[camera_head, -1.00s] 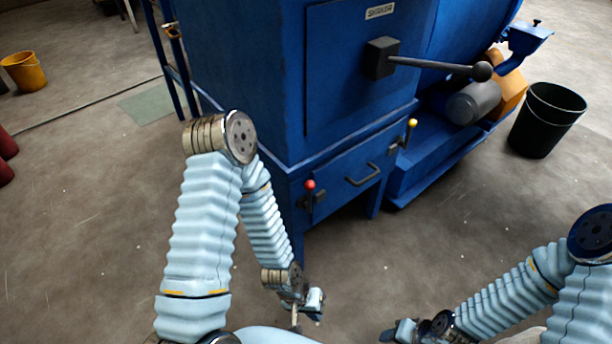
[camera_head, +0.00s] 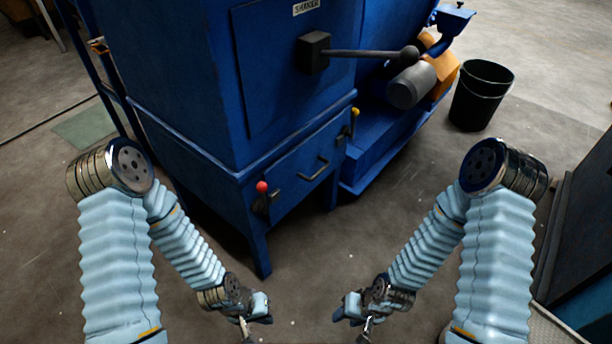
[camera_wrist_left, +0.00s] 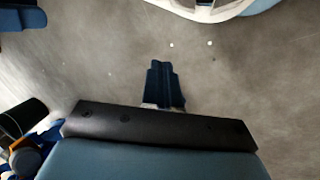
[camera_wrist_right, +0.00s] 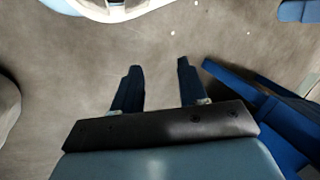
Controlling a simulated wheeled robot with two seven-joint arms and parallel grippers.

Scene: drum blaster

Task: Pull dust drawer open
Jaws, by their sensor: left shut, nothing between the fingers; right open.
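The dust drawer (camera_head: 297,178) is a blue panel low on the front of the blue machine. It looks flush with the body. Its dark bar handle (camera_head: 315,169) is in the middle of the panel. A red-knobbed latch (camera_head: 262,188) stands at its left edge and a yellow-knobbed latch (camera_head: 355,113) at its right edge. My left gripper (camera_head: 263,319) is shut and empty, its fingers together in the left wrist view (camera_wrist_left: 165,85). My right gripper (camera_head: 338,315) is empty, its fingers apart in the right wrist view (camera_wrist_right: 158,82). Both are in front of the machine, away from the drawer.
A long black lever (camera_head: 365,54) with a ball end juts from the machine above the drawer. A black bin (camera_head: 481,95) stands at the right. A dark cabinet (camera_head: 585,225) is at the far right. The concrete floor (camera_head: 350,245) before the drawer is clear.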

